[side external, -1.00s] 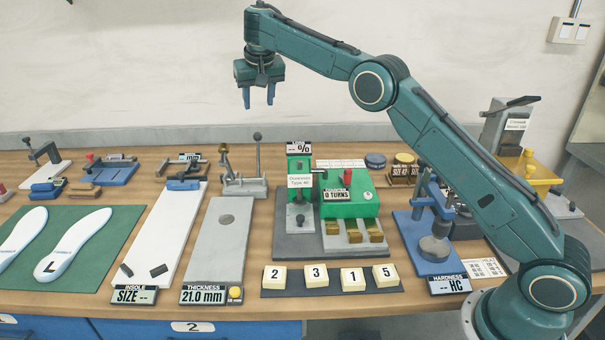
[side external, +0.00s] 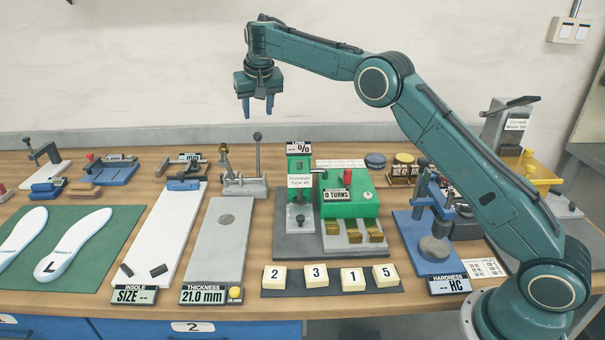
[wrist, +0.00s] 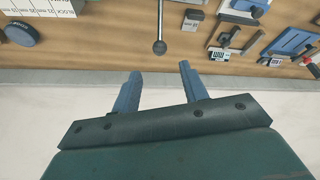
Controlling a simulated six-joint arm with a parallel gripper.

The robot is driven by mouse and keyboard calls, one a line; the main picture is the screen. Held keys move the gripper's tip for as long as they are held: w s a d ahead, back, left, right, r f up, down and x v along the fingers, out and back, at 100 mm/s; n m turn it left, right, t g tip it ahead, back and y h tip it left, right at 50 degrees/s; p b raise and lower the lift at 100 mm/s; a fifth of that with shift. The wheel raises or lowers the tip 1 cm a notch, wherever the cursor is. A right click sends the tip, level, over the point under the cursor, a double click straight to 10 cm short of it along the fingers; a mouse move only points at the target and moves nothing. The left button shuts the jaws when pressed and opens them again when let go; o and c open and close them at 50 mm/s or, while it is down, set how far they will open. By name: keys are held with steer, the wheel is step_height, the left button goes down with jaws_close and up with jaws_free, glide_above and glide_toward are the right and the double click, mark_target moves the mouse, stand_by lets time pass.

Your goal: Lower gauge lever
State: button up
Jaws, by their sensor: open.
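The thickness gauge (side external: 244,184) stands at the back of a grey plate (side external: 217,250). Its lever (side external: 257,158) stands upright with a dark ball knob on top. A brass knob (side external: 223,149) tops the post to its left. The thickness display (side external: 203,296) reads 21.0 mm. My gripper (side external: 258,110) is open and empty, pointing down above the lever in the side view, with a gap between fingertips and knob. In the wrist view, the lever's knob (wrist: 159,47) appears just beyond the space between the open fingers (wrist: 160,72).
The green durometer station (side external: 348,205) is to the right of the gauge. The white insole-size board (side external: 167,230) lies to the left. Numbered blocks (side external: 316,277) sit in front on a dark mat. The wall (side external: 150,70) rises behind the bench.

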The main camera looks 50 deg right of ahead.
mark_target(258, 133)
steer(key=x, duration=1.1)
steer(key=shift+c, duration=0.2)
jaws_close()
